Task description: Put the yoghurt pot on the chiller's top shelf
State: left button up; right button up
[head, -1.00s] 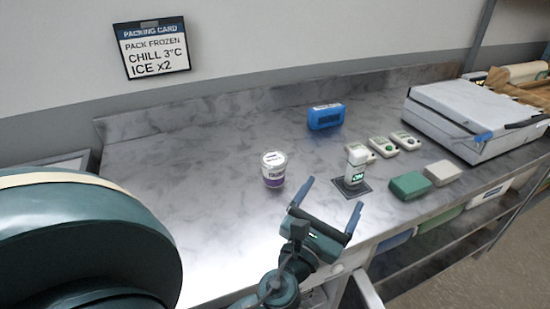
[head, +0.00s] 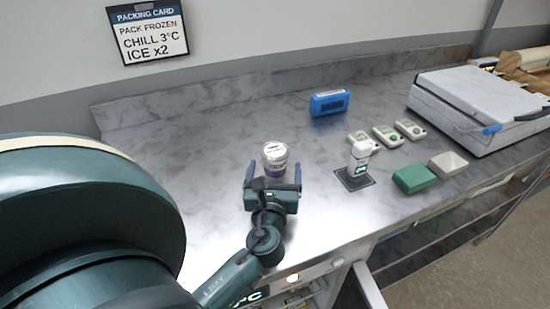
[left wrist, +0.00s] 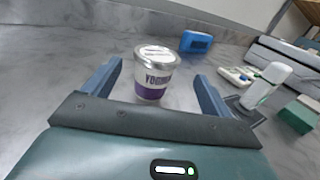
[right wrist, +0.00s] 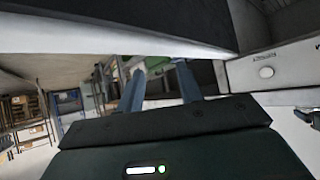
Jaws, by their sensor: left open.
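The yoghurt pot (head: 275,157), white with a purple band and a pale lid, stands upright on the steel counter. It also shows in the left wrist view (left wrist: 153,75), ahead of and between the fingers. My left gripper (head: 272,172) is open, with its fingers pointing at the pot; I cannot tell how far they reach past its near side. My right gripper (right wrist: 160,85) shows only in the right wrist view, its two fingers apart with nothing seen between them. A lit display and an open door edge show below the counter front; no chiller shelf can be made out clearly.
A white bottle-like device (head: 360,158) stands on a dark pad right of the pot. Behind are a blue block (head: 329,103) and small white gadgets (head: 387,136). Green (head: 414,179) and white boxes and a large white case (head: 480,108) lie right. Counter left of the pot is clear.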

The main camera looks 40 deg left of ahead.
aim_at(274, 160)
pick_arm(q)
jog(key=p+x, duration=0.1)
jog(key=x, duration=0.4)
jog(key=shift+s+a+r, duration=0.1)
jog(key=shift+s+a, duration=0.05)
jog(key=shift+a, duration=0.05)
jog(key=shift+c, duration=0.6)
jog(key=c, duration=1)
